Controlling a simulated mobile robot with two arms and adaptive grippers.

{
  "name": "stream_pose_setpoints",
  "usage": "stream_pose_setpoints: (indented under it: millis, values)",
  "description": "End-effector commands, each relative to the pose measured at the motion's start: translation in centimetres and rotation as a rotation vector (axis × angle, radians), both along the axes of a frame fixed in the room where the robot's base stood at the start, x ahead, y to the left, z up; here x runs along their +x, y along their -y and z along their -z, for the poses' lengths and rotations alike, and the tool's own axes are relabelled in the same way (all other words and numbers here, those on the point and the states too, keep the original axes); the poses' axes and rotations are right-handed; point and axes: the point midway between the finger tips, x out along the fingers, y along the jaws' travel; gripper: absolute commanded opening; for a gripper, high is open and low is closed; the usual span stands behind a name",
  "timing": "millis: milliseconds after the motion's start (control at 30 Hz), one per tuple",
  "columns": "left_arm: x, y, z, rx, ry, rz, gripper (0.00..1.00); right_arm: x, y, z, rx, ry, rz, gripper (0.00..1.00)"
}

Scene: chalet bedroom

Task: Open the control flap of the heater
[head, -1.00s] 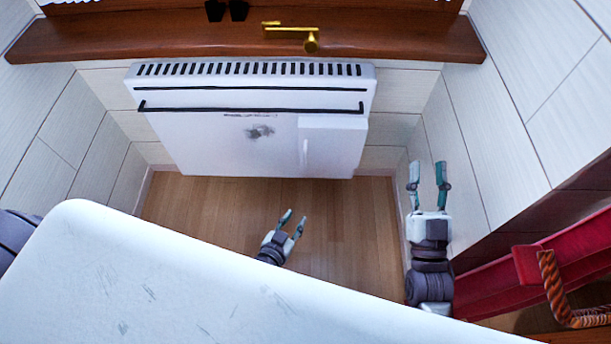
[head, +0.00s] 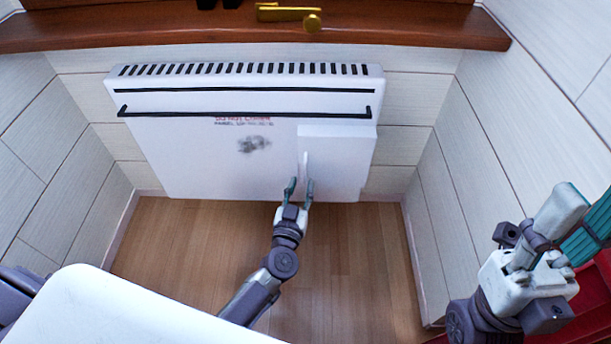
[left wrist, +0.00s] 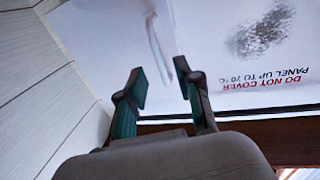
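The white heater (head: 200,165) hangs on the far wall below the window sill. Its control flap (head: 345,160) is a raised white panel at the lower right, lying flat against the front. A thin upright handle (head: 306,165) stands near the flap's left edge. My left gripper (head: 300,183) is open and empty, with its fingertips at the handle's lower end. In the left wrist view the handle (left wrist: 157,45) shows beyond the gap between the open fingers (left wrist: 166,92); contact cannot be told. My right gripper (head: 575,215) is at the right edge, partly cut off; its opening is unclear.
The wooden sill (head: 400,35) with a brass latch (head: 290,14) runs above the heater. A black rail (head: 245,115) crosses the heater's front. The wood floor (head: 350,260) below is clear. The panelled side wall (head: 440,200) stands to the right. Something red (head: 600,290) is at lower right.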

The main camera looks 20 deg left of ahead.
Motion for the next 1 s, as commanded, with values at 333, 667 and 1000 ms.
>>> stream_pose_setpoints:
  millis: [333,667,1000]
  values:
    - [5.0,-0.4,0.1,0.001,0.000,-0.001,0.34,0.5,-0.2,-0.5,-0.005,0.053,0.003,0.40]
    - [5.4,-0.5,0.1,0.000,-0.002,0.000,0.34,0.5,-0.2,-0.8,-0.006,0.059,0.004,0.40]
    - [5.4,-0.5,0.0,0.001,-0.001,0.000,0.00,0.5,-0.2,-0.8,-0.006,0.060,0.003,0.40]
